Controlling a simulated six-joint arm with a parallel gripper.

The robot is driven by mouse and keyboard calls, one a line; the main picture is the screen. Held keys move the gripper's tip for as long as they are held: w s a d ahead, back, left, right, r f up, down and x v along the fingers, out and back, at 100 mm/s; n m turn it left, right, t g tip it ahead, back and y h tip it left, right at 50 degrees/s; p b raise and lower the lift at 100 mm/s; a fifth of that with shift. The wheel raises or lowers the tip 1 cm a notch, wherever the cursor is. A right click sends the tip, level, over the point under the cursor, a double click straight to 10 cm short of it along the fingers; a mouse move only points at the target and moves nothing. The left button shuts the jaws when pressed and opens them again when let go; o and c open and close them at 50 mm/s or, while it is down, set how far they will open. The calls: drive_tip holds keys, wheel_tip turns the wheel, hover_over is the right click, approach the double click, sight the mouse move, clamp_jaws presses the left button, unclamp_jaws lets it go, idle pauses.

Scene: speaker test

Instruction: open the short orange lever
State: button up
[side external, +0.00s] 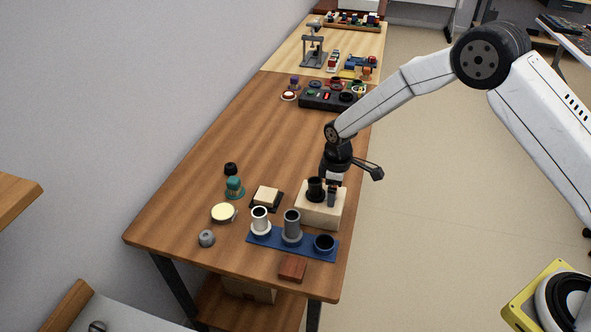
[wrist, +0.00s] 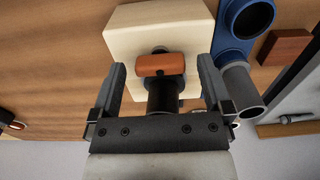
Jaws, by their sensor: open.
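The short orange lever (wrist: 160,64) sits on top of a cream block (wrist: 127,27) in the wrist view, lying crosswise beside a black cylinder (wrist: 162,98). My gripper (wrist: 162,66) is open, with one finger on each side of the lever and visible gaps between. In the side external view my gripper (side external: 331,192) is low over the cream block (side external: 318,215), close to the black cylinder (side external: 314,187). The lever cannot be made out there. Whether the fingertips touch the block cannot be told.
A blue base (side external: 270,243) with several cylinders stands in front of the block. A dark red block (side external: 292,267) lies near the table's front edge. A cream square on a black base (side external: 266,197) is to the left.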

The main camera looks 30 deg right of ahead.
drive_tip(key=shift+r, duration=3.9)
drive_tip(key=s+d+r+m+t, duration=0.1)
drive_tip(key=s+d+r+m, duration=0.1)
drive_tip(key=s, duration=0.5)
drive_tip(key=s+d+r+m, duration=0.2)
drive_tip(key=s+d+m, duration=0.1)
drive_tip(key=s, duration=0.5)
drive_tip(key=s+d+r+m+t, duration=0.1)
drive_tip(key=s+d+r+m, duration=0.1)
drive_tip(key=s, duration=0.5)
drive_tip(key=shift+s+d+r+m+t, duration=0.35)
drive_tip(key=shift+d+m, duration=0.45)
drive_tip(key=shift+m, duration=0.3)
